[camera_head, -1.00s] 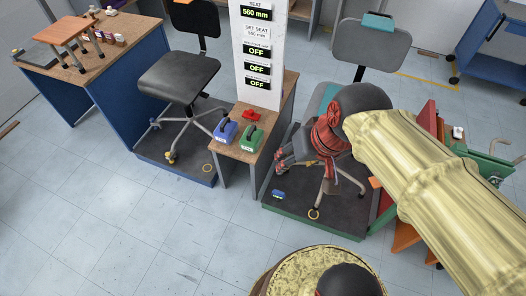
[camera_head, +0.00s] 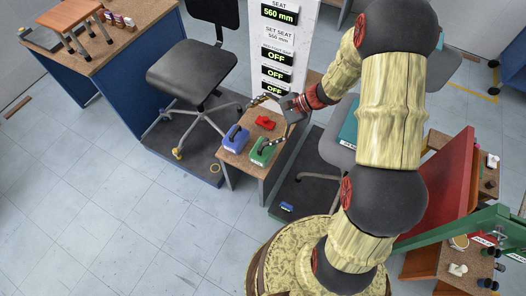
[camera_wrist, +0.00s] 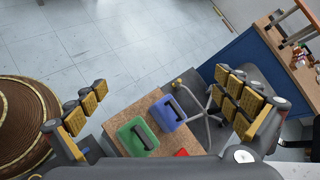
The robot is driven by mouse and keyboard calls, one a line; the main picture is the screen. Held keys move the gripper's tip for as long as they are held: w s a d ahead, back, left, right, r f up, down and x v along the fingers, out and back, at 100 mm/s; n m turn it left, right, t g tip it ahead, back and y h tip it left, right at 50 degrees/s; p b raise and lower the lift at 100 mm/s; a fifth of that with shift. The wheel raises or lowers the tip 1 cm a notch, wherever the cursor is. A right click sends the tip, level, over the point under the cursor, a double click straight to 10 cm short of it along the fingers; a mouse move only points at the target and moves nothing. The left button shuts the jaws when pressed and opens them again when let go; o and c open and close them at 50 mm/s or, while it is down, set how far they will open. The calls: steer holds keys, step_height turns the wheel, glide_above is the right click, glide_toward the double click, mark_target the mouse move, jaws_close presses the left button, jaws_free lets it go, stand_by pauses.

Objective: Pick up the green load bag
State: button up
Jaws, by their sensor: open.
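The green load bag (camera_head: 260,153) is a small block with a dark handle on top. It stands upright on the small wooden-topped table (camera_head: 238,167), and its top shows in the wrist view (camera_wrist: 137,138). A similar blue bag (camera_head: 235,138) stands to its left, and a red object (camera_head: 265,122) lies behind it. My gripper (camera_head: 267,121) is open and empty, reaching in above the table's right side. In the wrist view its two padded fingers (camera_wrist: 160,82) are spread wide, with both bags between and below them. The gap in height above the green bag is hard to tell.
A white display post (camera_head: 287,40) rises right behind the table. A black chair (camera_head: 190,72) on a dark platform stands to the left, a grey chair (camera_head: 335,148) to the right. A red panel (camera_head: 446,185) stands further right. The floor at front left is clear.

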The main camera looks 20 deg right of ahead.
steer(key=w+d+f+m+t, duration=0.2)
steer(key=f+m, duration=0.1)
steer(key=f, duration=0.4)
steer(key=w+d+f+m+t, duration=0.1)
steer(key=d+f+m+t, duration=0.2)
steer(key=f, duration=0.4)
steer(key=m+t+h, duration=0.1)
steer(key=m+t, duration=0.1)
steer(key=m, duration=0.5)
glide_toward(265, 148)
step_height(265, 148, down, 3)
steer(key=w+a, duration=0.2)
steer(key=shift+w+a, duration=0.3)
steer(key=shift+a, duration=0.15)
steer(key=b+x, duration=0.2)
steer(key=x, duration=0.5)
steer(key=shift+w+d, duration=0.1)
steer(key=shift+c, duration=0.9)
steer(key=c, duration=1.5)
steer(key=shift+w+r, duration=0.1)
steer(key=shift+w, duration=0.05)
steer(key=shift+c, duration=0.4)
steer(key=shift+r, duration=0.1)
